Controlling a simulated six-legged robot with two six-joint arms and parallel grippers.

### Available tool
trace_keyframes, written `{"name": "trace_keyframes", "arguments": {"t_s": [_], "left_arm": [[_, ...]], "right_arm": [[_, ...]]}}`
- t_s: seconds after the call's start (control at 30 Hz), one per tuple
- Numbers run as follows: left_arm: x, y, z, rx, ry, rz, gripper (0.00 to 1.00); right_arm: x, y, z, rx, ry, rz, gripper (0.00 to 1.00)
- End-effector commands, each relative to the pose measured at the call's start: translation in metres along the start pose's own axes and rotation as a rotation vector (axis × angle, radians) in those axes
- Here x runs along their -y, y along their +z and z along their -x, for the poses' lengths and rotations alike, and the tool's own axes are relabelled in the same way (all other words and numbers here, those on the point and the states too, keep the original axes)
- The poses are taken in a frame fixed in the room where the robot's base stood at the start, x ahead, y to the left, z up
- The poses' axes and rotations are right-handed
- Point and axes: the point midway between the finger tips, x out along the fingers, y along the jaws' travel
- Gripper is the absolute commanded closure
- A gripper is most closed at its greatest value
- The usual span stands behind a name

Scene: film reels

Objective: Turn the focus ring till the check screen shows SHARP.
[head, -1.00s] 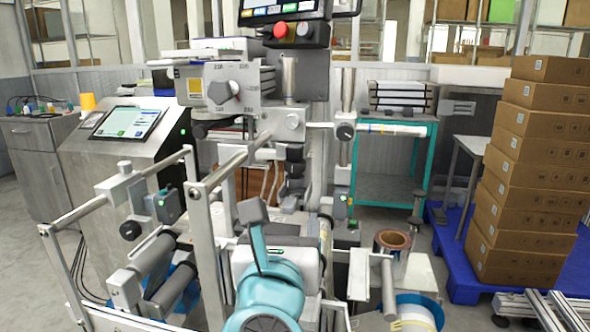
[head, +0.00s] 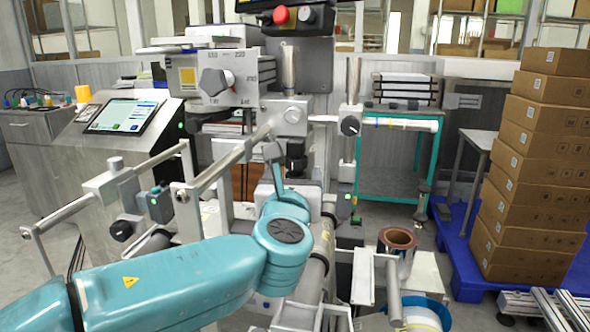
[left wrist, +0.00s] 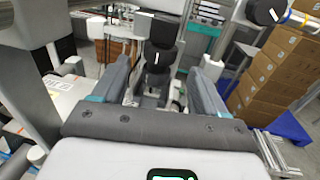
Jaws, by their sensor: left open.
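A stack of dark ringed cylinders (head: 296,150), which looks like the lens with the focus ring, hangs under the machine head. It also shows in the left wrist view (left wrist: 160,50), between and beyond my fingers. My left gripper (head: 275,158) is just in front of and below it, partly hidden by my teal wrist. In the left wrist view my left gripper (left wrist: 164,72) is open, with nothing held between its fingers. A dark monitor (head: 275,4) is cut off at the top; no reading shows. A lit screen (head: 124,116) stands at left, its text too small to read. My right gripper is out of view.
A grey knob (head: 214,82) with a numbered scale is on the machine front. Silver rails (head: 215,170) and a horizontal roller (head: 400,123) flank the lens area. Stacked cartons (head: 530,170) on a blue pallet stand right. A brown reel (head: 397,240) sits lower right.

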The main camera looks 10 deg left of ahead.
Motion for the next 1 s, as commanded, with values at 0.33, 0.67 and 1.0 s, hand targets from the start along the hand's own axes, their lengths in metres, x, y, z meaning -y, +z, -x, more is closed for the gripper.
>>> {"name": "trace_keyframes", "arguments": {"t_s": [0.33, 0.67, 1.0], "left_arm": [[0.0, 0.0, -0.04, 0.0, -0.001, 0.0, 0.27], [0.0, 0.0, -0.041, 0.0, 0.0, 0.0, 0.53], [0.003, 0.003, -0.042, -0.001, 0.059, -0.001, 0.84]], "right_arm": [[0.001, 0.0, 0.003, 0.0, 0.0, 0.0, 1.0], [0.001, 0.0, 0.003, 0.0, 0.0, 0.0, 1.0], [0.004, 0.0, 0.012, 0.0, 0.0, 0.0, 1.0]]}}
